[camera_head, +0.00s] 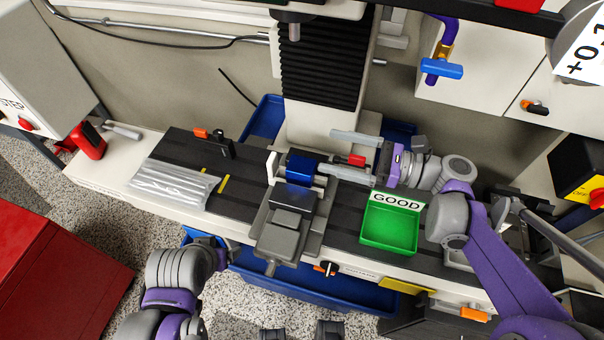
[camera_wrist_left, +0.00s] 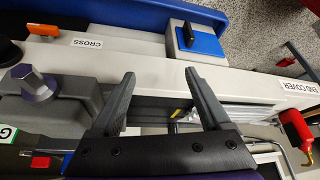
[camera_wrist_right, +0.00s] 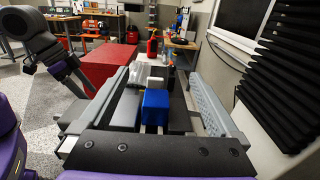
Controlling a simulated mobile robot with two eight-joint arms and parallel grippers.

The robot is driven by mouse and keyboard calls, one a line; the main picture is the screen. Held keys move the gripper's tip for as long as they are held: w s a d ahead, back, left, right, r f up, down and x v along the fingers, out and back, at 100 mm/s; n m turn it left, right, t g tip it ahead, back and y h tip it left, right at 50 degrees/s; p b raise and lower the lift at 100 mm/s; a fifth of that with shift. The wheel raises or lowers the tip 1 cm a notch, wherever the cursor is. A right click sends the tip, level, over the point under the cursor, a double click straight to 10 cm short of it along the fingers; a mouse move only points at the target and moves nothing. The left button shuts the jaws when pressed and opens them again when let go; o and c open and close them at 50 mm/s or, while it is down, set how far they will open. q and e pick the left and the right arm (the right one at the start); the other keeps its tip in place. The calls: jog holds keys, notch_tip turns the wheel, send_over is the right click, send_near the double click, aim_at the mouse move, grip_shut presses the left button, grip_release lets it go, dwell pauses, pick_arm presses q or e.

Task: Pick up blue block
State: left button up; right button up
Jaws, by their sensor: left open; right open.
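The blue block (camera_head: 301,168) sits at the vise (camera_head: 290,215) on the dark machine table; I cannot tell whether the vise jaws press on it. My right gripper (camera_head: 328,152) comes in from the right and is open, its fingers pointing left. The near finger's tip is close to the block's right side. In the right wrist view the blue block (camera_wrist_right: 156,105) shows in the gap between the spread fingers (camera_wrist_right: 160,75), and nothing is held. My left gripper is open and empty in the left wrist view (camera_wrist_left: 160,72), over the machine's front edge. In the head view its fingers are hard to make out.
A green tray (camera_head: 372,238) with a GOOD sign stands right of the vise. Clear wrapped pieces (camera_head: 174,183) lie on the table's left. The black bellows column (camera_head: 325,60) rises behind. A red cabinet (camera_head: 55,265) stands at lower left. Blue catch trays (camera_head: 320,293) lie below the table.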

jog(key=b, duration=0.1)
send_near(301, 165)
jog(key=a, duration=0.2)
jog(key=shift+w+a+f, duration=0.15)
jog(key=shift+w+a, duration=0.55)
jog(key=shift+a, duration=0.35)
jog(key=p+x, duration=0.1)
jog(key=x, duration=0.4)
jog(key=shift+w+a, duration=0.2)
jog(key=shift+a, duration=0.15)
grip_shut()
